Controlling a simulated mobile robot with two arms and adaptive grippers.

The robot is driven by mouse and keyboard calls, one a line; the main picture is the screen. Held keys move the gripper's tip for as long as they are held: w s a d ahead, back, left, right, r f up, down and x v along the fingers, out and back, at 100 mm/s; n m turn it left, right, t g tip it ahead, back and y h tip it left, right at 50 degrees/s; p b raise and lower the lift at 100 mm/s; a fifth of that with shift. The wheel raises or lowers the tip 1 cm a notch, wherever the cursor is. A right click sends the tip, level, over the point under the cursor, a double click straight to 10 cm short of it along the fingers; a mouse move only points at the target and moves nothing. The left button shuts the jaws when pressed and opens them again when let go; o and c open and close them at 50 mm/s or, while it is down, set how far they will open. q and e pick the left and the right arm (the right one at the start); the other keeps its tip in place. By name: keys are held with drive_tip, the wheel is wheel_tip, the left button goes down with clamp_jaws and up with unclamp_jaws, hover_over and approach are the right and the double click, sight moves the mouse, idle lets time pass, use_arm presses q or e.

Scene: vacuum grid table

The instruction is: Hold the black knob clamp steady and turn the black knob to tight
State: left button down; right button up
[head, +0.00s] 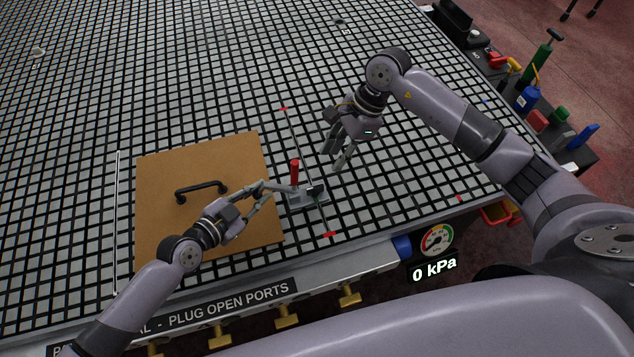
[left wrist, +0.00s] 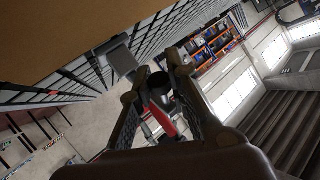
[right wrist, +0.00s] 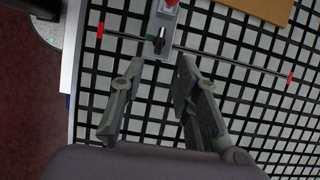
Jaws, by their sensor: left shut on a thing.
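The black knob clamp (head: 300,203) has a grey base and an upright red handle (head: 295,172). It sits on the grid table just right of the brown panel. Its black knob (head: 318,192) is on its right side in the head view. In the left wrist view a black round part and the red handle (left wrist: 165,122) show between the fingers. My right gripper (head: 339,161) is open and empty, above and right of the clamp. In the right wrist view the knob (right wrist: 160,38) lies beyond its open fingertips.
The brown panel (head: 170,220) with a black handle (head: 200,190) lies left of the clamp. A gauge (head: 436,240) reading 0 kPa is at the front edge. Bottles and tools stand at the right edge.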

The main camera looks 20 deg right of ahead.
sight(316, 187)
drive_tip(key=x, duration=1.2)
drive_tip(key=shift+c, duration=0.5)
drive_tip(key=shift+r, duration=0.1)
clamp_jaws()
